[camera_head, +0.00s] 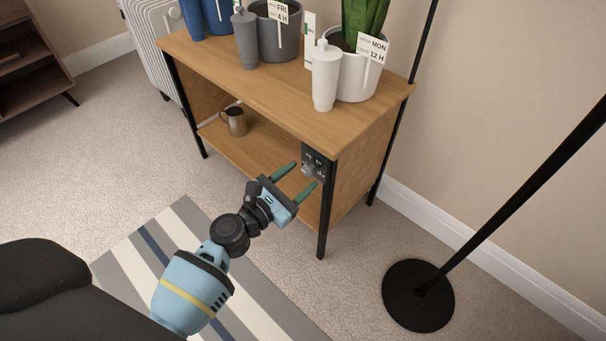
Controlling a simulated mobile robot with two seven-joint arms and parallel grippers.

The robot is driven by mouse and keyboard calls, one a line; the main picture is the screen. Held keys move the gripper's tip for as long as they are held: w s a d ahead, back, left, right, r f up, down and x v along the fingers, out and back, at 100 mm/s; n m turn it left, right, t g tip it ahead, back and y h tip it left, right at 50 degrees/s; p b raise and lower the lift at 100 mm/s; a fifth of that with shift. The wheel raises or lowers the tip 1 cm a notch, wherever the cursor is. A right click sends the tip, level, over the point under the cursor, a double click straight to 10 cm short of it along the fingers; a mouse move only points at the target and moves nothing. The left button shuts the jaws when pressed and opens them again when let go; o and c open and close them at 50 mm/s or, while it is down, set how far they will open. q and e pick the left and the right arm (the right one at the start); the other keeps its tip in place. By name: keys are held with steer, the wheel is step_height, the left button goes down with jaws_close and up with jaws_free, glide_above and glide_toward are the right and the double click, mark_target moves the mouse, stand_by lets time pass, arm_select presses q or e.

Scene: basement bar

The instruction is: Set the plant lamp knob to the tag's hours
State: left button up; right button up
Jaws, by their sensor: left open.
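The lamp knob (309,170) is a small grey dial on a dark control panel (319,157) with small white markings. The panel sits at the right front of the wooden plant stand, under its top. I cannot read the knob's setting. My left gripper (299,175) is open, with its two green fingers pointing at the panel, one at each side of the knob in the picture. I cannot tell if they touch it. One tag (373,49) reads MON, 12 H, in a white pot (358,79). Another tag (278,12) reads FRI, 4 H, in a grey pot (276,42). My right gripper is not in view.
The wooden stand (240,75) also carries a white bottle (325,77) and a grey bottle (245,40). A metal pitcher (234,121) stands on its lower shelf. A black floor-lamp base (417,296) stands at right. A striped rug (140,262) lies in front.

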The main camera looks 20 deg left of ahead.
arm_select(q)
steer(key=shift+x, duration=0.75)
steer(key=shift+w+d, duration=0.1)
steer(key=shift+w, duration=0.05)
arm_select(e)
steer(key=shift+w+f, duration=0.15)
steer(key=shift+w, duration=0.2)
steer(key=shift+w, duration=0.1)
